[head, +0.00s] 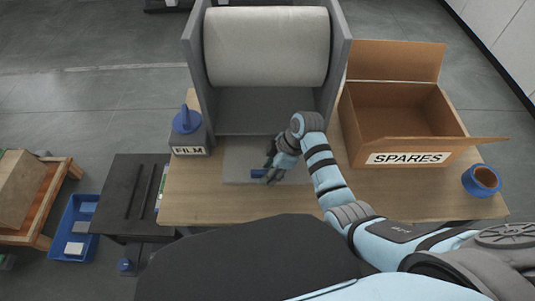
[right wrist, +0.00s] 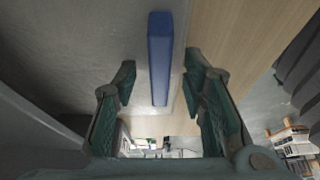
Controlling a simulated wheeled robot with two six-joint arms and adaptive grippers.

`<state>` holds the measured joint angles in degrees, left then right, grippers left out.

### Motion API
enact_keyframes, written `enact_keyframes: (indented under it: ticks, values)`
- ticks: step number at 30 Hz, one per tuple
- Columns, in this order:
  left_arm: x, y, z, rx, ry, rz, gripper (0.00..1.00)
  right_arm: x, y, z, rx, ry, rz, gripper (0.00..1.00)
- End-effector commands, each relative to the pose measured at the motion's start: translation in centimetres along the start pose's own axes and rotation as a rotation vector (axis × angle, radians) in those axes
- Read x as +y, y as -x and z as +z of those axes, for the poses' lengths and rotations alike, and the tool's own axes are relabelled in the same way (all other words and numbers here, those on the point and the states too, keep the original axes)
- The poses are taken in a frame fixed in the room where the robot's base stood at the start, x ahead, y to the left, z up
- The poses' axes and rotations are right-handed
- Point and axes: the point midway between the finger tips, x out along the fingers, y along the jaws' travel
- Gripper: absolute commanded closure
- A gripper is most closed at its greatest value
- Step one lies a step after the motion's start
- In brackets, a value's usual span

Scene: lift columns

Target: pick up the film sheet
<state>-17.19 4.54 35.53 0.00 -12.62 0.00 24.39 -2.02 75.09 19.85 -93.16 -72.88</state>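A flat pale grey sheet or plate (head: 237,160) lies on the wooden table in front of the roll stand; I cannot tell whether it is the film sheet. A blue bar (head: 258,173) lies at the grey surface, partly hidden by my right gripper (head: 271,171). In the right wrist view the blue bar (right wrist: 159,55) runs lengthwise between the two green fingers of my right gripper (right wrist: 160,70). The fingers are spread, with a gap visible on both sides of the bar. My left gripper is not in view.
A grey stand (head: 193,52) holds a large pale roll (head: 266,47) behind the grey surface. A blue-topped FILM holder (head: 188,138) stands left. An open SPARES carton (head: 400,125) and a blue tape roll (head: 482,180) are right. The table's front edge (head: 190,222) is clear.

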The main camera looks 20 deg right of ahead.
Motion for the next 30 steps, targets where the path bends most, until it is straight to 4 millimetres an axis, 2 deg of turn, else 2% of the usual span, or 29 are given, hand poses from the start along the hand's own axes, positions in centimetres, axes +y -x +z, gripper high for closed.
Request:
enact_keyframes:
  ticks: [10, 17, 29, 30]
  values:
    - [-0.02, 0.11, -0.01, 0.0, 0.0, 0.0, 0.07, -0.02, -0.16, 0.09, 0.0, 0.0, -0.001, 0.62]
    - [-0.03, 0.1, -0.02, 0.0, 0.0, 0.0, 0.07, -0.02, -0.15, 0.08, 0.0, 0.0, -0.001, 0.96]
    - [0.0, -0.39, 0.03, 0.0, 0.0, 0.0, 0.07, 0.02, 0.2, -0.09, 0.0, 0.002, 0.001, 0.96]
    - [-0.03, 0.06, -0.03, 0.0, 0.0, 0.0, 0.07, -0.01, 0.57, -0.2, 0.0, 0.0, 0.0, 0.96]
